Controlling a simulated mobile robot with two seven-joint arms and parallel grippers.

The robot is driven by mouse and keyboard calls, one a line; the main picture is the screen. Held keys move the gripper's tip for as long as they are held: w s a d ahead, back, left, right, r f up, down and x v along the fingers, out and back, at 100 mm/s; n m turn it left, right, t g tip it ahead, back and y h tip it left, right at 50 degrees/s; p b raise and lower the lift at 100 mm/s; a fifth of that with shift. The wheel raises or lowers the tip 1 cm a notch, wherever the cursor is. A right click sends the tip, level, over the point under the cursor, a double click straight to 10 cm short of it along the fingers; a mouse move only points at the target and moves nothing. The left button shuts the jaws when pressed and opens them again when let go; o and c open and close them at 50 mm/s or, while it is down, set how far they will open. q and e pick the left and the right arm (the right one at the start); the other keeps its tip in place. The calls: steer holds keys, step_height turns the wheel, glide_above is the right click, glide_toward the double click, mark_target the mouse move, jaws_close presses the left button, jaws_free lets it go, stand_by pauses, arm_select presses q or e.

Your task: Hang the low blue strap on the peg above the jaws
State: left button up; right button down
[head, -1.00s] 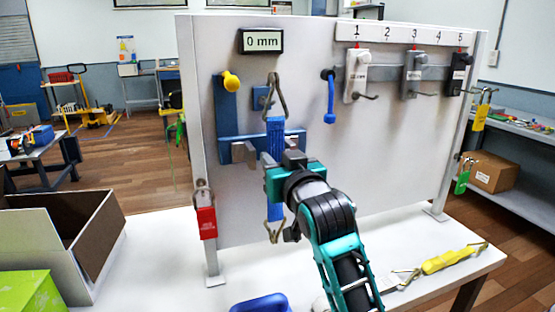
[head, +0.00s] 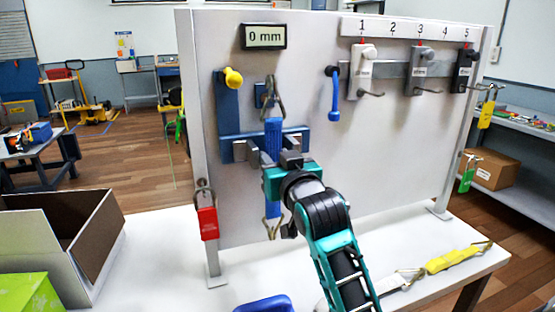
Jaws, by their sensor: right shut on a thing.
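The blue strap (head: 273,138) hangs upright in front of the board, with a metal hook at its top (head: 275,92) and another at its bottom (head: 272,229). My right gripper (head: 284,172) is shut on the strap below the grey jaws (head: 241,150). The strap covers the middle of the jaws. The top hook is in front of the small blue peg mount (head: 262,95) above the jaws. The peg itself is mostly hidden, and I cannot tell whether the hook touches it. My left gripper is not in view.
A yellow-ended knob (head: 233,78) is left of the peg, and a blue handle (head: 335,98) is to its right. A red padlock (head: 207,216) hangs at the board's left post. A yellow strap (head: 452,260) lies on the white table; an open box (head: 60,225) stands left.

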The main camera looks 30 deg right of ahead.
steer(key=shift+w, duration=0.1)
stand_by(0.3)
steer(key=c, duration=0.7)
jaws_free()
steer(key=shift+o, duration=0.4)
steer(key=shift+f, duration=0.1)
